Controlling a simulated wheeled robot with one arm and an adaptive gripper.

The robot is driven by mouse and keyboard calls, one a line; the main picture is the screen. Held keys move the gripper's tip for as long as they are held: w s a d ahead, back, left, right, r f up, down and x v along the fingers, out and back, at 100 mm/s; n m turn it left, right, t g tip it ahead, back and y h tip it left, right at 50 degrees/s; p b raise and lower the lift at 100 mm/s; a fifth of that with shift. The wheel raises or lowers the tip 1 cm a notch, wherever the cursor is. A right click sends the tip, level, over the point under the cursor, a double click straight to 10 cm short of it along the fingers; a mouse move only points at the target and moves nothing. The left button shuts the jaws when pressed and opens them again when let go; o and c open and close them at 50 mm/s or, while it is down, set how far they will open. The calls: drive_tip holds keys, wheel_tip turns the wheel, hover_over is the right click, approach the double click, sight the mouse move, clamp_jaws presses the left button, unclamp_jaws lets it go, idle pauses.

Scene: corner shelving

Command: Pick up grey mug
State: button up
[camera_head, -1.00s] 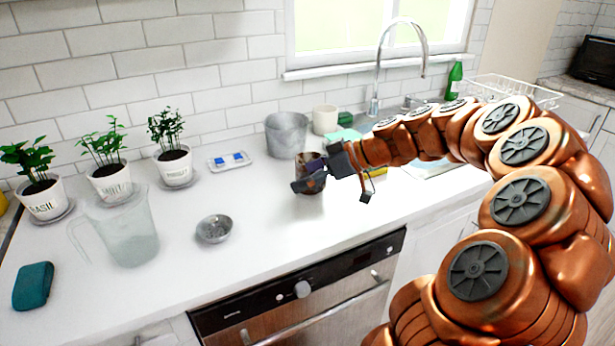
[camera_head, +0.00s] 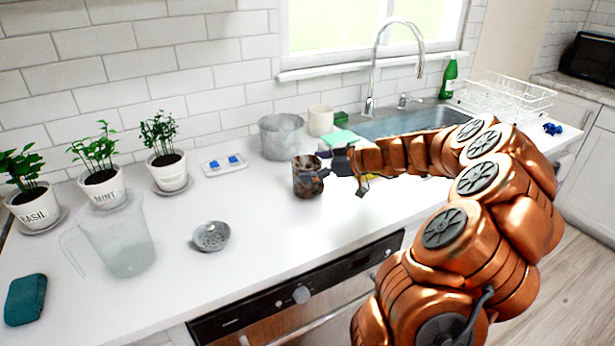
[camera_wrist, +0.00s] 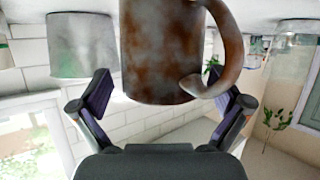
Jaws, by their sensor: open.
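The mug (camera_head: 307,178) stands upright on the white counter, in front of the grey metal bucket. It is grey with rusty brown patches. In the wrist view the mug (camera_wrist: 162,55) appears upside down, with its handle at the right. My gripper (camera_head: 332,168) is at the mug's right side in the head view. In the wrist view my gripper (camera_wrist: 165,98) is open, with one dark finger on either side of the mug and gaps between them. The far ends of the mug and its base are cut off at the wrist view's top edge.
The grey bucket (camera_head: 281,137) and cream cup (camera_head: 321,120) stand behind the mug. A sink (camera_head: 415,122) with a tap lies to the right. A strainer bowl (camera_head: 211,236), clear jug (camera_head: 120,240) and potted herbs (camera_head: 168,170) are left. Counter in front of the mug is clear.

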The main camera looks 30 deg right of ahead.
drive_tip(key=shift+w+a+f, duration=0.3)
drive_tip(key=shift+w, duration=0.15)
drive_tip(key=shift+c, duration=0.4)
drive_tip(key=c, duration=1.3)
drive_tip(key=shift+o, duration=0.2)
